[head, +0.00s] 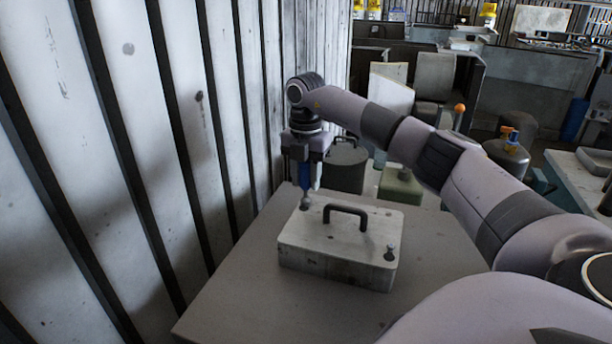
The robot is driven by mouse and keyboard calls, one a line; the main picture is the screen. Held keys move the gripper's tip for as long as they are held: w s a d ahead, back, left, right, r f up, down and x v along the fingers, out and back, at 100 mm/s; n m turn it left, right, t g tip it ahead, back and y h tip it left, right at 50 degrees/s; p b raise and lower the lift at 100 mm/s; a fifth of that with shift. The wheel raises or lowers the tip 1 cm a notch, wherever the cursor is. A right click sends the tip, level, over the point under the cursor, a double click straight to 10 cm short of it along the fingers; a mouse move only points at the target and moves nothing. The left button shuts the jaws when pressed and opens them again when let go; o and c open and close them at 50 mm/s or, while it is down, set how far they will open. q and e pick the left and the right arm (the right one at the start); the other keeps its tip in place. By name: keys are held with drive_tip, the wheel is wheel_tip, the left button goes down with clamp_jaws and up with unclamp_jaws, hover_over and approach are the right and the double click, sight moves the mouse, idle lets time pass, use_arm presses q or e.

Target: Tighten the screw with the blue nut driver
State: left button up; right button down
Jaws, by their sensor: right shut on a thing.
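The blower housing (335,262) is a worn pale box with a dark handle (346,213) on top. It stands on a grey table. My right gripper (306,162) points down above the housing's far left corner. It is shut on the blue nut driver (304,177), which is held about upright. The driver's tip is at or just above a round-headed screw (305,203) at that corner; I cannot tell whether they touch. A second screw (390,252) stands up at the near right corner. My left gripper is not in view.
The table (240,292) is bare around the housing. A ribbed pale wall (150,150) runs close along its left side. Behind stand a dark canister (346,168) and a greenish box (400,187). My right arm spans the right side.

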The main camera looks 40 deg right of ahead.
drive_tip(key=c, duration=1.3)
unclamp_jaws()
clamp_jaws()
drive_tip(key=shift+r, duration=0.15)
drive_tip(key=shift+r, duration=3.9)
